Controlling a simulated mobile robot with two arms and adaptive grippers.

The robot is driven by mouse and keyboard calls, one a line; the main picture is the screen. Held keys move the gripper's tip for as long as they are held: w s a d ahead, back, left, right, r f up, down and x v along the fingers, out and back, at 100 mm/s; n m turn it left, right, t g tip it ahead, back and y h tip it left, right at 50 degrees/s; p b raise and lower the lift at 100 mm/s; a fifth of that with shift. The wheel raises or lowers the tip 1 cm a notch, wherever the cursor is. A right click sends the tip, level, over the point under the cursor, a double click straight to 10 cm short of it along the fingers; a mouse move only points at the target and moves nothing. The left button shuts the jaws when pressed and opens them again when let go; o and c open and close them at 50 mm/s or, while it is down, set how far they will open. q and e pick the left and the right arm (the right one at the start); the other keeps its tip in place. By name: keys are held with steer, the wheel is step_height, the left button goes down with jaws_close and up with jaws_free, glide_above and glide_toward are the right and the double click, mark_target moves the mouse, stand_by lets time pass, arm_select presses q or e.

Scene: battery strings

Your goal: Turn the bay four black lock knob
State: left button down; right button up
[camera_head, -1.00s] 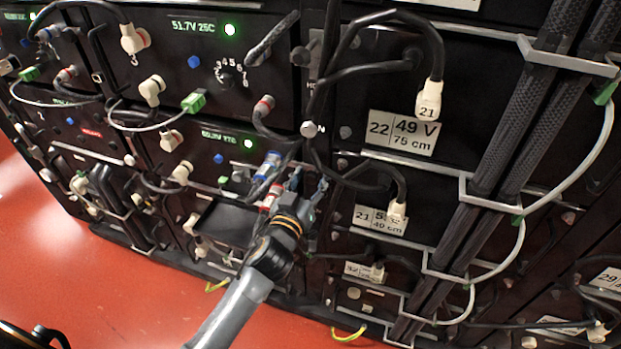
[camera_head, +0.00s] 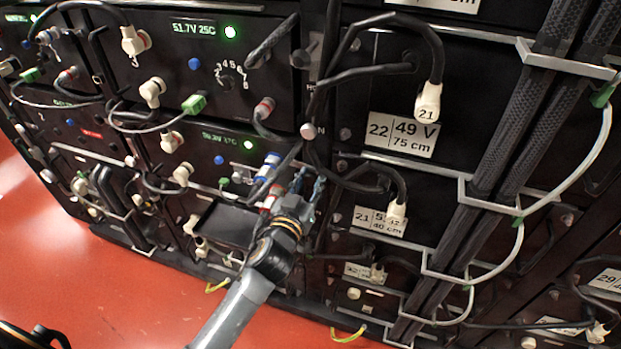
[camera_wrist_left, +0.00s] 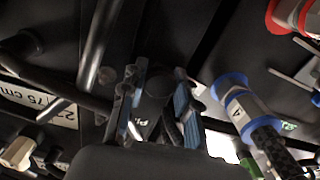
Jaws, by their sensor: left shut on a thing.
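My left gripper (camera_head: 306,186) reaches in from the bottom of the head view to the front of the lower middle battery rack, beside the blue and red plugs. In the left wrist view its two blue-grey fingers (camera_wrist_left: 158,100) stand on either side of a dark round knob (camera_wrist_left: 155,82), shut on it. The knob is black against a black panel, so its outline and turn angle are hard to tell. In the head view the gripper and cables hide it. Its bay number is not readable. My right gripper is not in view.
A blue-collared connector (camera_wrist_left: 238,100) stands close right of the fingers, with a red-ringed one (camera_wrist_left: 290,15) beyond. Black cables (camera_head: 350,183) hang close beside the gripper. A label reading 22, 49 V (camera_head: 402,134) is to the right. Red floor (camera_head: 120,290) is open at lower left.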

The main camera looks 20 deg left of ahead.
arm_select(q)
steer(key=m+p, duration=0.1)
steer(key=m, duration=0.3)
steer(key=shift+r, duration=0.1)
steer(key=m+p, duration=0.1)
steer(key=m, duration=0.7)
steer(key=shift+m+p, duration=0.3)
steer(key=shift+m, duration=1.8)
steer(key=shift+p, duration=0.3)
steer(key=c, duration=1)
jaws_free()
